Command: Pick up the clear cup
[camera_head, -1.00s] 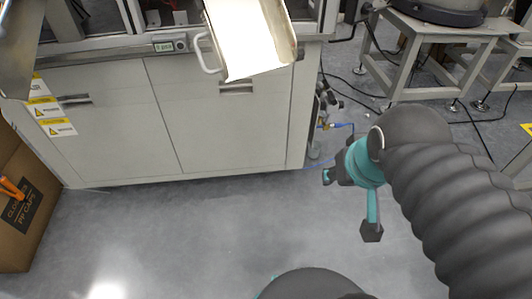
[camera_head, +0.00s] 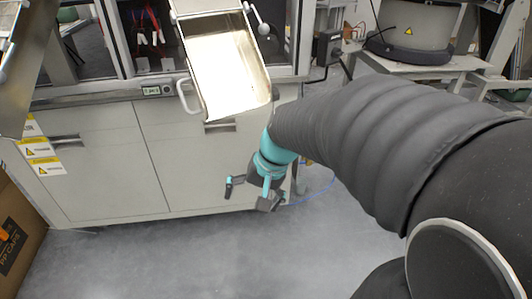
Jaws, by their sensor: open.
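No clear cup can be made out in the head view. My gripper (camera_head: 250,193) is open and empty. It hangs in front of the lower right part of the grey cabinet (camera_head: 150,165), with its two dark fingertips apart. My arm comes in from the right and covers much of the right side of the view.
A metal chute (camera_head: 228,65) with a handle juts out from the cabinet's top. A cardboard box (camera_head: 18,240) stands at the lower left. A round feeder (camera_head: 415,35) sits on a frame at the back right. The floor (camera_head: 190,262) before the cabinet is clear.

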